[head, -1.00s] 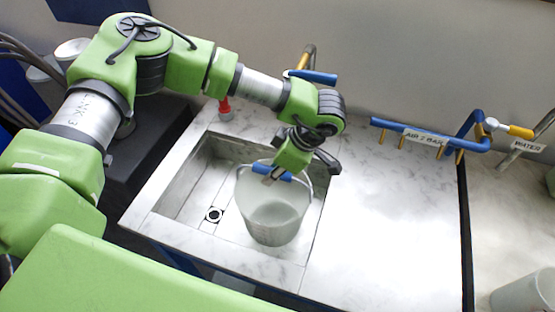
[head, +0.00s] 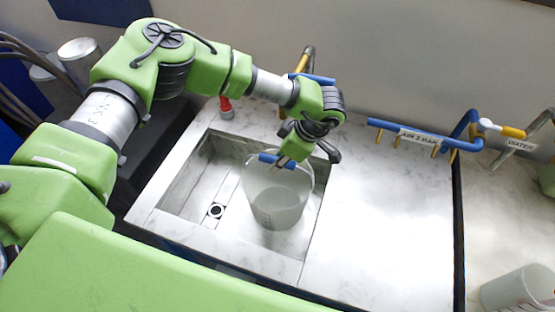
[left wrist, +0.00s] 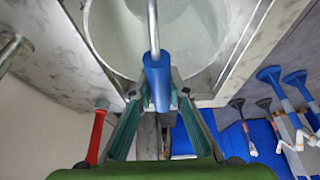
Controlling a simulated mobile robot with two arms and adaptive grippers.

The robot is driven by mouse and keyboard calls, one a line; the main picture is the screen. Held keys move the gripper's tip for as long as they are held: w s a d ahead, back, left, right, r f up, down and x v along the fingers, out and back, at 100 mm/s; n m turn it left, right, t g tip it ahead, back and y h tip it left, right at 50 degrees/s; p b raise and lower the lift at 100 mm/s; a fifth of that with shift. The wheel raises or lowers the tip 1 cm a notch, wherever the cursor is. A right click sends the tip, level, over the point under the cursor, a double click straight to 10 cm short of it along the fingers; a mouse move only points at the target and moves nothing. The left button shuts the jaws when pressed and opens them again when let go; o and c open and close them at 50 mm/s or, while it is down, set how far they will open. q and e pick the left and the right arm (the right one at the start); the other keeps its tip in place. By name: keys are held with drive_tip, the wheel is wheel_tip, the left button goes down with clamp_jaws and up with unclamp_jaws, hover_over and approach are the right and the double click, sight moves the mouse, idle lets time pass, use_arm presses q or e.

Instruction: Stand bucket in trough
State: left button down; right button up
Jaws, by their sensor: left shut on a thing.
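The pale translucent bucket (head: 277,200) is upright in the right part of the trough (head: 183,188) in the head view. I cannot tell whether its base touches the trough floor. Its wire handle is raised, with a blue grip (head: 270,160) in the middle. My left gripper (head: 285,161) is above the bucket, shut on the blue grip. The left wrist view shows the grip (left wrist: 157,80) between the fingers of my left gripper (left wrist: 159,98), with the bucket's open mouth (left wrist: 115,40) beyond. My right gripper is out of view.
A tap with a blue lever (head: 318,78) and a red-topped fitting (head: 226,105) stand behind the trough. Blue air pipework (head: 400,131) runs along the back right. A pale container (head: 520,290) is at lower right. The marble counter (head: 390,210) right of the trough is clear.

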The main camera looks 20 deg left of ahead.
use_arm(q)
drive_tip(key=c, duration=2.3)
unclamp_jaws()
drive_tip(key=shift+f, duration=0.2)
drive_tip(key=shift+c, duration=0.2)
drive_tip(key=o, duration=0.4)
drive_tip(key=shift+r, duration=0.1)
drive_tip(key=shift+r, duration=0.3)
drive_tip(key=b+v, duration=0.5)
drive_tip(key=v, duration=0.5)
drive_tip(key=shift+d+r, duration=0.1)
drive_tip(key=shift+d, duration=0.15)
drive_tip(key=shift+d+r, duration=0.2)
drive_tip(key=shift+r, duration=0.5)
